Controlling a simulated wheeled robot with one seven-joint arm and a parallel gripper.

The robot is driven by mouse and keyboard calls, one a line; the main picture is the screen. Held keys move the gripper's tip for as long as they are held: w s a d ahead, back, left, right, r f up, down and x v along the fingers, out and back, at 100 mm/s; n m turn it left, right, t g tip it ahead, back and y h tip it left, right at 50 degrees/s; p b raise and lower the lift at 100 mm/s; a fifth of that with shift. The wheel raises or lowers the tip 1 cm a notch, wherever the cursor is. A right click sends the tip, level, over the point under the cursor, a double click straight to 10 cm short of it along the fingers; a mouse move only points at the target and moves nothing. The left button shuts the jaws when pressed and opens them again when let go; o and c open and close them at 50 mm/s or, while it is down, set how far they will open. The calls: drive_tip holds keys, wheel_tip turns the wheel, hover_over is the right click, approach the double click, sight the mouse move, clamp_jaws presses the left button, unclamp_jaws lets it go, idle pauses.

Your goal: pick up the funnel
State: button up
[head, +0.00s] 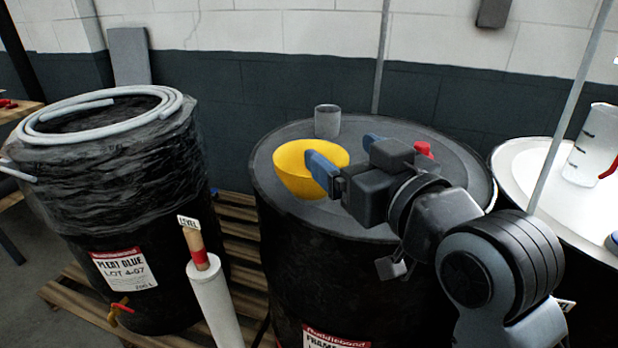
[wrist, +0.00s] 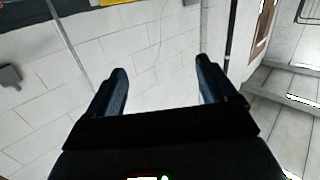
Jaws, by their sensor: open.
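The funnel (head: 298,172) is yellow and wide-mouthed, and it sits on the grey top of the middle black drum (head: 400,138). Its lower part is hidden from view. My gripper (head: 347,153) is open, with blue fingers, over the drum top at the funnel's right side. In the head view one finger overlaps the funnel's right rim; I cannot tell whether they touch. In the wrist view the gripper (wrist: 160,84) has its two fingers spread with nothing between them. The wrist view shows wall and floor, and no funnel.
A grey cup (head: 327,121) stands behind the funnel, and a red cap (head: 424,149) lies behind my wrist. A plastic-wrapped drum (head: 120,210) with a coiled hose (head: 50,131) stands left. A white-topped drum (head: 525,165) with a clear jug (head: 588,146) stands right.

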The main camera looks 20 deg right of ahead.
sight(311, 183)
drive_tip(key=f+n+g+b, duration=0.1)
drive_tip(key=w+f+n+g+y, duration=0.1)
drive_tip(key=n, duration=0.1)
drive_tip(key=w+a+f+n+y+b, duration=0.1)
drive_tip(key=f+n, duration=0.1)
drive_tip(key=shift+w+g+b, duration=0.25)
drive_tip(key=shift+g+b, duration=0.1)
drive_tip(key=shift+g, duration=0.05)
drive_tip(key=c, duration=0.5)
drive_tip(key=shift+w+a+f+n+g+y+b, duration=0.15)
drive_tip(key=shift+n+g+y+b, duration=0.1)
drive_tip(key=shift+n+y, duration=0.15)
drive_tip(key=shift+w+a+f+n+g+y+b, duration=0.15)
drive_tip(key=shift+n+g+y, duration=0.15)
drive_tip(key=shift+n, duration=0.2)
drive_tip(key=shift+c, duration=1.2)
drive_tip(key=shift+w+a, duration=0.1)
drive_tip(key=shift+c, duration=0.8)
drive_tip(key=shift+p+x, duration=0.5)
drive_tip(key=shift+x, duration=3.25)
